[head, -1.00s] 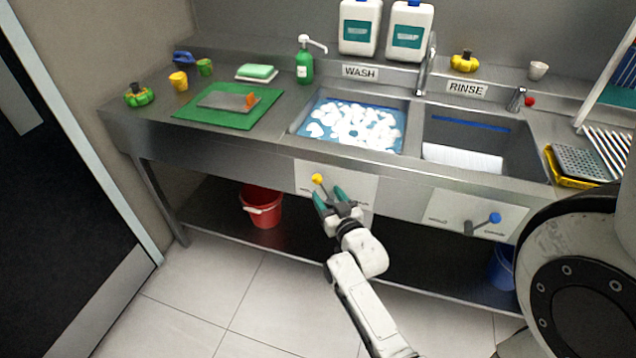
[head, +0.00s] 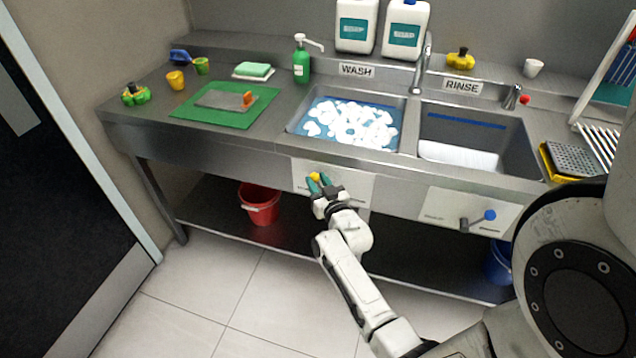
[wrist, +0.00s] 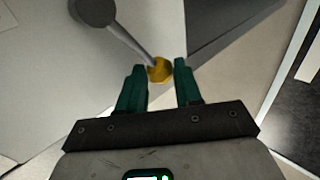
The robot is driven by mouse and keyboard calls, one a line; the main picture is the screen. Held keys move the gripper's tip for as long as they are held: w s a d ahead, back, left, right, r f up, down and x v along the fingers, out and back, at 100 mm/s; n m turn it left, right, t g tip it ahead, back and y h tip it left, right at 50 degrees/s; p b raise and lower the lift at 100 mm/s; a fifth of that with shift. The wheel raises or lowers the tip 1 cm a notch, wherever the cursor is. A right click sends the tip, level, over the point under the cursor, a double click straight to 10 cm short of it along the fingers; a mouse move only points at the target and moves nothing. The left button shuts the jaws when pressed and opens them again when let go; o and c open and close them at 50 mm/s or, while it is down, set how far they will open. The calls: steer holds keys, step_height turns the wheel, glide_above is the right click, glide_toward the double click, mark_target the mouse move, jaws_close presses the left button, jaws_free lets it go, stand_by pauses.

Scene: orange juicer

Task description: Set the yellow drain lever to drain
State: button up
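The yellow knob of the drain lever (head: 315,176) is on the pale panel (head: 352,183) under the wash basin. In the wrist view the yellow knob (wrist: 159,69) sits at the end of a grey rod (wrist: 127,40) that runs up left to a round grey pivot (wrist: 93,10). My gripper (head: 319,181) is at the knob. In the wrist view its green fingers (wrist: 159,80) are apart, with the knob between or just beyond their tips. A gap shows on each side of the knob, and I cannot tell whether either finger touches it.
The counter edge (head: 240,150) runs above the panel. A blue-knobbed lever (head: 489,215) is on another panel to the right. A red bucket (head: 260,207) and a blue bucket (head: 497,262) stand on the lower shelf. The wash basin (head: 350,123) holds white foam.

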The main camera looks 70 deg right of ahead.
jaws_close()
